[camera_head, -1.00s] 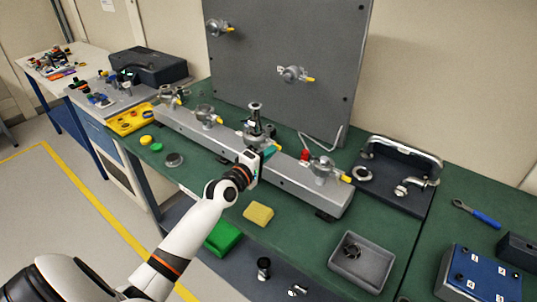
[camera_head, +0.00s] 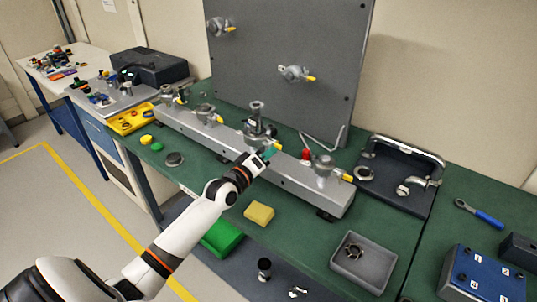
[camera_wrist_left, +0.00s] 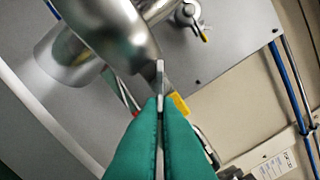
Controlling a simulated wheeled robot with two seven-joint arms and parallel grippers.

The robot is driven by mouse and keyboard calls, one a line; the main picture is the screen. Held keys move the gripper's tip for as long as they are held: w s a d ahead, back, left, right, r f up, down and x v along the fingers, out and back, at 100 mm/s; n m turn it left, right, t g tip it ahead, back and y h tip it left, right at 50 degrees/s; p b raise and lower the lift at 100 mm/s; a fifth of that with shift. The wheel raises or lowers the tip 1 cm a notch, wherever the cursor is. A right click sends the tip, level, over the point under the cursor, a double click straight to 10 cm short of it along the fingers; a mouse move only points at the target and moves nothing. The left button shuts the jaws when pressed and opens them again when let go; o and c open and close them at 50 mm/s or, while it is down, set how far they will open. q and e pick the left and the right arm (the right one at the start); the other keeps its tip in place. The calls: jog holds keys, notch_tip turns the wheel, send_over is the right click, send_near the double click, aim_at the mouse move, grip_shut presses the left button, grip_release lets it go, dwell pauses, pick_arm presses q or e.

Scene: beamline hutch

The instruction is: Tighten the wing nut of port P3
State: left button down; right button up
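The grey manifold bar (camera_head: 290,181) lies along the green bench with several clamped ports on top. The port with the tall metal stub (camera_head: 257,112) is in front of my left gripper (camera_head: 266,153); I cannot read its label. In the left wrist view, the green fingers (camera_wrist_left: 160,108) are close together with a thin grey wing (camera_wrist_left: 160,75) between their tips. This looks like the wing nut, seen edge-on. A yellow tab (camera_wrist_left: 180,103) is just right of the fingertips, and the shiny port body (camera_wrist_left: 110,35) is at upper left. My right gripper is not in view.
A grey upright panel (camera_head: 285,55) stands behind the bar. A red-capped part (camera_head: 305,155) and another clamped port (camera_head: 323,166) are to the right. A yellow sponge (camera_head: 259,214) and a grey tray (camera_head: 346,278) lie in front.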

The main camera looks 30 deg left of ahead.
pick_arm(q)
jog(key=shift+d+f, duration=0.1)
jog(key=shift+f, duration=0.15)
jog(key=c, duration=2)
grip_release()
jog(key=shift+o, duration=0.4)
jog(key=shift+s+r, duration=0.1)
jog(key=s+a+b, duration=0.1)
jog(key=s+b, duration=0.1)
jog(key=s, duration=1)
